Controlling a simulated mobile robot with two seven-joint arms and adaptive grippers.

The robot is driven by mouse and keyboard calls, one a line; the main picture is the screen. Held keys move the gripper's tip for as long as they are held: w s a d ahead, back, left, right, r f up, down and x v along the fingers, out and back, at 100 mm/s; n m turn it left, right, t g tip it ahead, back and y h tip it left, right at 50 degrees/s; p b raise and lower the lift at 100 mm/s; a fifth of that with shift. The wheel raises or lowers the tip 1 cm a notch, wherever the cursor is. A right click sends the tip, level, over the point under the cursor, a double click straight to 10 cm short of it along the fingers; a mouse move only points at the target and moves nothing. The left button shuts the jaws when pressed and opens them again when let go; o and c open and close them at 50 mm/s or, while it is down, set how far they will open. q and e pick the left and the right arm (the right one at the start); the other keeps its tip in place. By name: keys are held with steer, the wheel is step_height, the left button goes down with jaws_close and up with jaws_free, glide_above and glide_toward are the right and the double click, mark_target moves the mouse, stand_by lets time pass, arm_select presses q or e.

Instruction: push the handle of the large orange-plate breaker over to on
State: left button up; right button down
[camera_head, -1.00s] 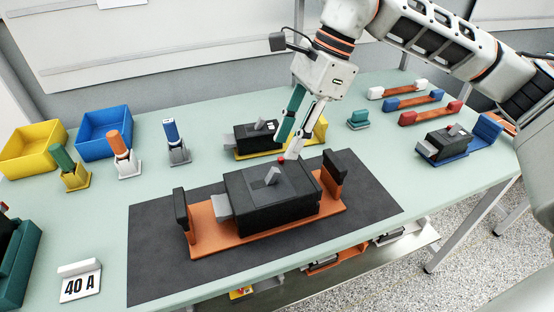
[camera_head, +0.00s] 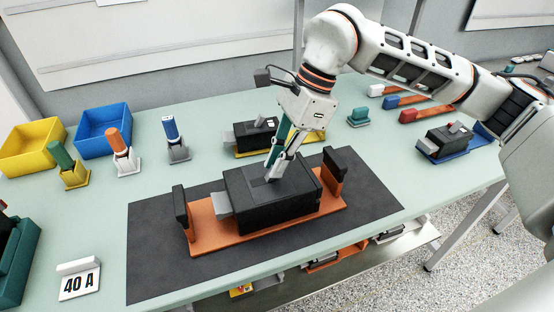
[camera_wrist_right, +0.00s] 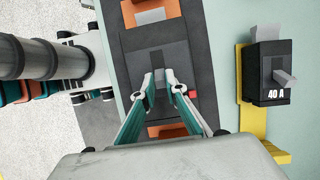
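The large breaker (camera_head: 290,212) has a black body on an orange plate (camera_head: 212,241) and sits on a dark mat in the middle of the table. My right gripper (camera_head: 271,173) points down over the breaker's top, with its fingertips at the handle slot. In the right wrist view the fingertips (camera_wrist_right: 159,79) stand a small gap apart above the breaker's dark top (camera_wrist_right: 170,53). The grey handle is hidden by or between the fingers, so its position and any contact cannot be told. My left gripper is out of view.
A smaller black breaker on a yellow plate (camera_head: 243,153) stands close behind; it also shows in the wrist view (camera_wrist_right: 245,117).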

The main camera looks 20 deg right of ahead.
steer(key=shift+a+r+h+p, duration=0.25)
steer(key=shift+r+h+p, duration=0.15)
steer(key=shift+p, duration=0.2)
steer(key=shift+a+r+h+p, duration=0.2)
steer(key=shift+a+h+p, duration=0.2)
steer(key=shift+h+p, duration=0.4)
steer(key=a+h+p, duration=0.2)
steer(key=h+p, duration=0.1)
steer(key=a+h+p, duration=0.1)
steer(key=a+h, duration=0.1)
steer(key=h, duration=0.1)
steer(key=shift+f+h+p, duration=0.3)
steer(key=shift+p, duration=0.05)
steer(key=shift+a+f+t+h+p, duration=0.35)
steer(key=shift+a+h, duration=0.25)
steer(key=shift+h, duration=0.5)
steer(key=shift+a+f+h, duration=0.2)
steer(key=shift+f+h, duration=0.05)
steer(key=shift+h, duration=0.25)
steer(key=shift+s, duration=0.1)
